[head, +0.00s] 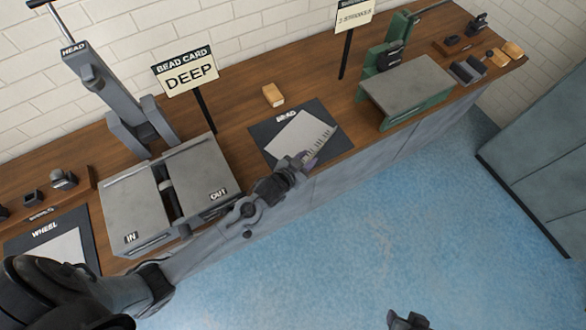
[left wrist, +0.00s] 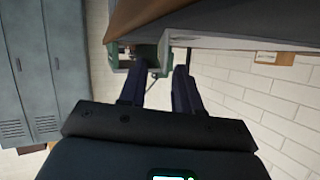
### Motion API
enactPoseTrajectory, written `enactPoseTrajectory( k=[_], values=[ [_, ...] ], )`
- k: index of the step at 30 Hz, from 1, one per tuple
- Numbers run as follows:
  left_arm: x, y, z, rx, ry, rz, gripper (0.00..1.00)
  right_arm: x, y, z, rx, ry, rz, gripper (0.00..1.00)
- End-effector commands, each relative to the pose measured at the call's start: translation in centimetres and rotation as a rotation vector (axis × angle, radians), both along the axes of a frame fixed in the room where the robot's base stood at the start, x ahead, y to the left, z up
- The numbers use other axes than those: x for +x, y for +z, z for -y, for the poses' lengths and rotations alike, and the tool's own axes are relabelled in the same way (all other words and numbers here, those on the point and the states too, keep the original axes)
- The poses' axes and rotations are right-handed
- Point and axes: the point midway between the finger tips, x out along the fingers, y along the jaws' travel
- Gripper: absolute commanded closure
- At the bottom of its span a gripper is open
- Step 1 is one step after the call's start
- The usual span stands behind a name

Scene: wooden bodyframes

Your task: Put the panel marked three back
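A pale grey panel (head: 299,137) with a row of short dark lines along one edge lies on the dark BEAD mat (head: 262,132). I cannot read a three on it. My left gripper (head: 309,158) is at the panel's near right edge in the head view; I cannot tell whether it touches. In the left wrist view its two fingers (left wrist: 158,85) stand apart, with no object clearly between them. A second pale panel (head: 62,251) lies on the WHEEL mat (head: 20,258), partly hidden by my arm. My right gripper (head: 408,320) shows only partly at the bottom edge.
A grey machine with IN and OUT plates (head: 205,170) stands left of the BEAD mat. A green-framed table machine (head: 408,88) stands right. A DEEP sign (head: 186,76) and a small wooden block (head: 273,95) are behind. Grey lockers (head: 540,150) stand at right.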

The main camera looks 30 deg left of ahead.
Motion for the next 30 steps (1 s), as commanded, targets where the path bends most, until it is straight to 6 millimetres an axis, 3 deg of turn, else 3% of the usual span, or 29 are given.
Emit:
enactPoseTrajectory(
  k=[12,21,26,30],
  values=[
    [-6.8,2.8,-0.8,0.000,0.000,-0.001,0.67,0.0,1.2,-0.1,0.005,-0.004,0.000,0.57],
    [-8.8,3.6,-0.9,-0.002,0.002,-0.014,0.67,0.0,1.4,-0.3,0.011,-0.007,-0.001,0.57],
    [-10.8,3.7,-0.6,-0.005,0.014,-0.130,0.67,0.0,1.4,-0.2,0.011,-0.007,-0.001,0.57],
    [-14.5,4.1,-0.4,-0.001,0.028,-0.324,0.67,0.0,1.4,-0.2,0.009,-0.006,0.000,0.57]
  ],
)
